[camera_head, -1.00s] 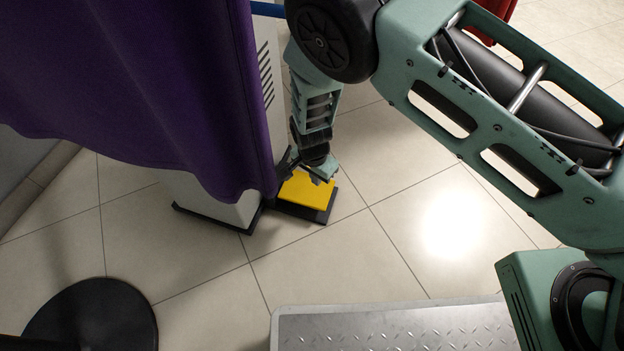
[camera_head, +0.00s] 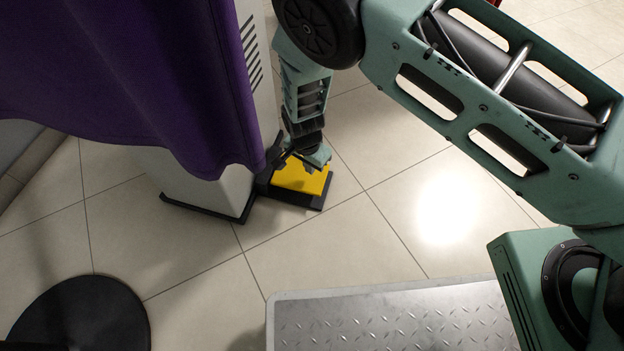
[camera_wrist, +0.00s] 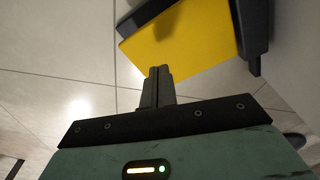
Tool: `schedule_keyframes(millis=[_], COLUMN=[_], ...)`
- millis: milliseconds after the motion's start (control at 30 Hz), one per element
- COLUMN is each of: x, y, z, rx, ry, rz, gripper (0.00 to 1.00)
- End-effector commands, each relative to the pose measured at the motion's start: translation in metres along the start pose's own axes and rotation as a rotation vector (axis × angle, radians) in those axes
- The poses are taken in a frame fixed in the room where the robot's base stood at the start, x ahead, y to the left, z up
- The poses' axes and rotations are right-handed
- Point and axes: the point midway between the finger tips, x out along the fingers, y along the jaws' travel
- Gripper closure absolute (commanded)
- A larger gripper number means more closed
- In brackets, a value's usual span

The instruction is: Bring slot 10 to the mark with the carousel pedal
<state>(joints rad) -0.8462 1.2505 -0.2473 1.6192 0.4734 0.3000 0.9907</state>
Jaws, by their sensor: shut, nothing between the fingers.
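The carousel pedal is a yellow plate (camera_head: 303,179) in a black base on the floor, beside the foot of a pale grey housing. It also shows in the wrist view (camera_wrist: 190,45), just past my fingertips. My gripper (camera_head: 312,160) points down at the pedal's far edge, its fingers shut and empty. In the wrist view my gripper (camera_wrist: 158,75) overlaps the near edge of the yellow plate; I cannot tell whether it touches. No slot numbers and no mark show in these views.
A purple garment (camera_head: 130,70) hangs over the left and hides part of the pale housing (camera_head: 215,190). A round black base (camera_head: 85,315) stands at lower left. A grey tread-plate platform (camera_head: 390,320) lies at the bottom. The tiled floor between is clear.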

Motion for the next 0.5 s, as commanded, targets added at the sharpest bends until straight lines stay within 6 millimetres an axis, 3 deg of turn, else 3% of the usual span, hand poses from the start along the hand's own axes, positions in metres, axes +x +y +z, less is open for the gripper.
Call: schedule_keyframes(millis=[33, 200, 500], x=[0.014, 0.029, 0.03], y=[0.0, 0.0, 0.0], z=[0.001, 0.0, 0.0], rx=[0.0, 0.0, 0.0], ry=[0.0, 0.0, 0.0], rz=[0.0, 0.0, 0.0], gripper=[1.0, 1.0, 1.0])
